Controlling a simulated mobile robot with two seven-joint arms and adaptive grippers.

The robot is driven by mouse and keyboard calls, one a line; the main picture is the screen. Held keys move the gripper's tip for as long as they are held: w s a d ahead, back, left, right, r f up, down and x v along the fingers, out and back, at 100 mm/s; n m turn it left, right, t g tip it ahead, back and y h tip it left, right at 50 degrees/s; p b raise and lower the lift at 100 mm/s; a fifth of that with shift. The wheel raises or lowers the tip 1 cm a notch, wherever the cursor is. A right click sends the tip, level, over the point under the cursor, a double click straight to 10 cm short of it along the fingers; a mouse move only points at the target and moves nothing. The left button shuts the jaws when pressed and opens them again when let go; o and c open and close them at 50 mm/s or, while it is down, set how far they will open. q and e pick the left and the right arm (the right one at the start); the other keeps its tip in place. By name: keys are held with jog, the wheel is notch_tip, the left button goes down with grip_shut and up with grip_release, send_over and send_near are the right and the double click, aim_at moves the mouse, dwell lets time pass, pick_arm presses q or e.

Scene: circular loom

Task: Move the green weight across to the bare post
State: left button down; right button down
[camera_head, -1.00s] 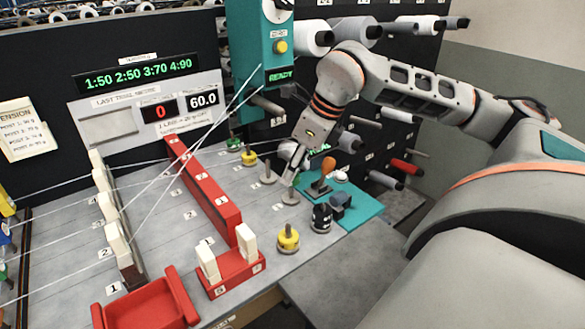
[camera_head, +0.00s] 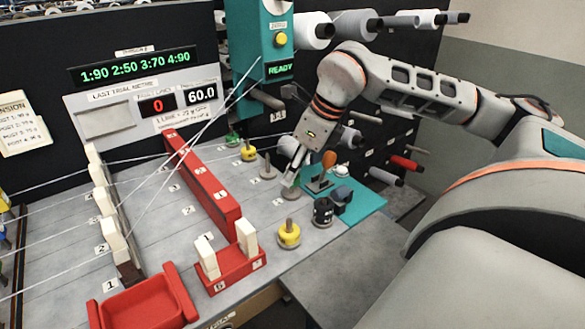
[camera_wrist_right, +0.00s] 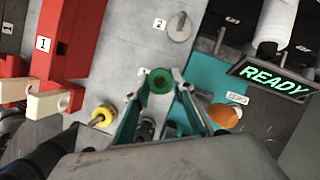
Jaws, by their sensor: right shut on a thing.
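In the right wrist view the green weight (camera_wrist_right: 160,81), a ring with a dark centre, sits between the two fingertips of my right gripper (camera_wrist_right: 158,84), which is shut on it. In the head view my right gripper (camera_head: 291,180) points down over a grey post base (camera_head: 291,193); the held weight cannot be made out there. A bare post (camera_head: 267,172) stands just behind and left of the gripper; it also shows in the right wrist view (camera_wrist_right: 180,26), beside a label 2. Another green piece (camera_head: 232,140) is at the far end of the row. My left gripper is out of view.
A yellow weight (camera_head: 289,236) and a black one (camera_head: 323,212) stand in front of the gripper. Another yellow weight (camera_head: 249,150) is behind. A red rail (camera_head: 205,185) and taut threads are left.

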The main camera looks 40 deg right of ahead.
jog(key=c, duration=1.6)
grip_release()
jog(key=v, duration=1.2)
